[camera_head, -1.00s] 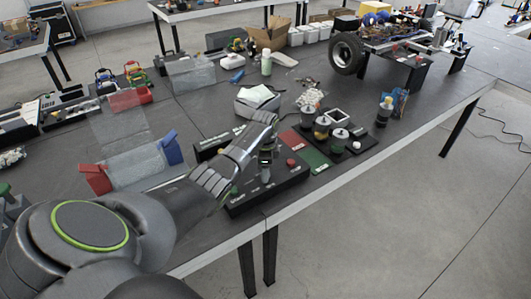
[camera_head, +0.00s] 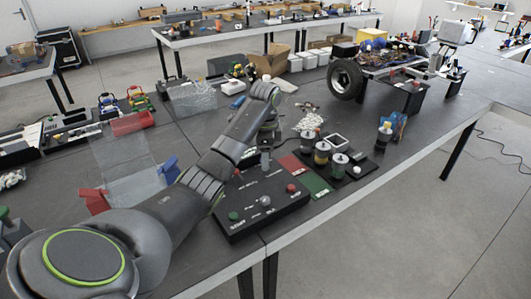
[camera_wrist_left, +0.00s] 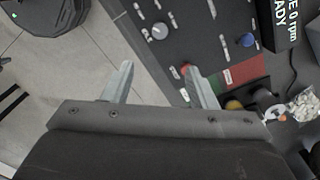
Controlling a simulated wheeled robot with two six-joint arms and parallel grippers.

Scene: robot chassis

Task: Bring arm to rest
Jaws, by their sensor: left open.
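My left arm comes in from the lower left of the head view and reaches over the table. The black control box (camera_head: 250,223) lies below and in front of the wrist, with a green button (camera_head: 233,216), a grey knob (camera_head: 265,201) and a red button (camera_head: 291,188). The box also shows in the left wrist view, beyond the fingers. My right gripper is out of view.
Red and green mats (camera_head: 313,183) and several jar-like parts on a black tray (camera_head: 355,173) stand right of the box. A clear bin with red and blue ends (camera_head: 135,188) is at left. A wheeled chassis (camera_head: 346,79) stands at back right. The floor at right is mostly clear.

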